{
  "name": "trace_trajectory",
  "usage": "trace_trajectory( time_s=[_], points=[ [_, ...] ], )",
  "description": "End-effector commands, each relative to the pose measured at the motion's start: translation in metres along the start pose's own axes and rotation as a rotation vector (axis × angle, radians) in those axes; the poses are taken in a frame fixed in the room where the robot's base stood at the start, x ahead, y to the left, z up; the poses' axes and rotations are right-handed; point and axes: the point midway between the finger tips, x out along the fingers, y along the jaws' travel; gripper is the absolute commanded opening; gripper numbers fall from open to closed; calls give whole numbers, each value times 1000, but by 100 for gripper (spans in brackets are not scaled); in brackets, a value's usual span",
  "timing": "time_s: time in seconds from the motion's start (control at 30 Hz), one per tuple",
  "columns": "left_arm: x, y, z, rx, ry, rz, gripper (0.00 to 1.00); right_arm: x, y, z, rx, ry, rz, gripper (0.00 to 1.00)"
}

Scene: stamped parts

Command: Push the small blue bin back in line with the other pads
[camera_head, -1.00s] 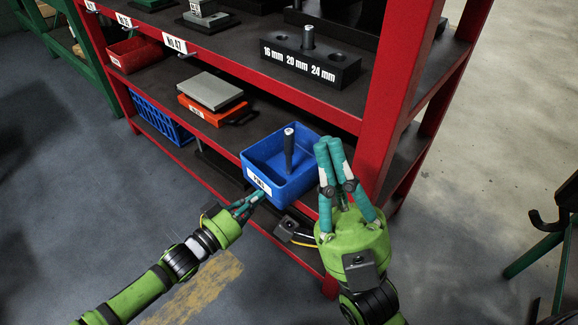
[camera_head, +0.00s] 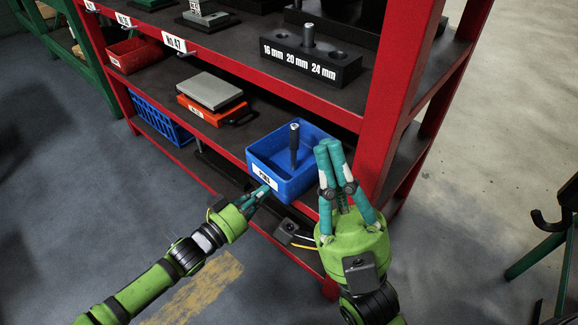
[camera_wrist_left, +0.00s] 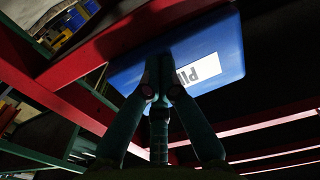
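The small blue bin (camera_head: 290,178) sits at the front of the red rack's middle shelf, near the right post. A dark rod with a metal tip (camera_head: 294,145) stands in it, and a white label is on its front. My left gripper (camera_head: 266,190) has its fingertips together at the bin's front face, by the label. In the left wrist view the shut fingertips (camera_wrist_left: 157,62) overlap the blue bin (camera_wrist_left: 222,50) and hide part of its label. My right gripper (camera_head: 329,145) is shut and empty, raised just right of the bin, in front of the red post.
An orange box with a grey block (camera_head: 211,92) lies left of the bin on the same shelf, and a red bin (camera_head: 135,54) is further left. A black hole block (camera_head: 311,62) stands on the shelf above. A blue crate (camera_head: 160,118) is lower left.

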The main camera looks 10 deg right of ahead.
Motion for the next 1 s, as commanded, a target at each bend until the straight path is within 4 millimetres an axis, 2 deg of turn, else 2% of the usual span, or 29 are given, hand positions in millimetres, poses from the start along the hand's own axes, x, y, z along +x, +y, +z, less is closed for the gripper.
trace_trajectory(
  time_s=[0.43,1.0],
  points=[
    [2,0,0,0,0,0,0,-1,0,0,0,0,0,0],
    [20,0,0,-1,-1,1,0,-8,-1,4,0,0,0,0]
  ],
)
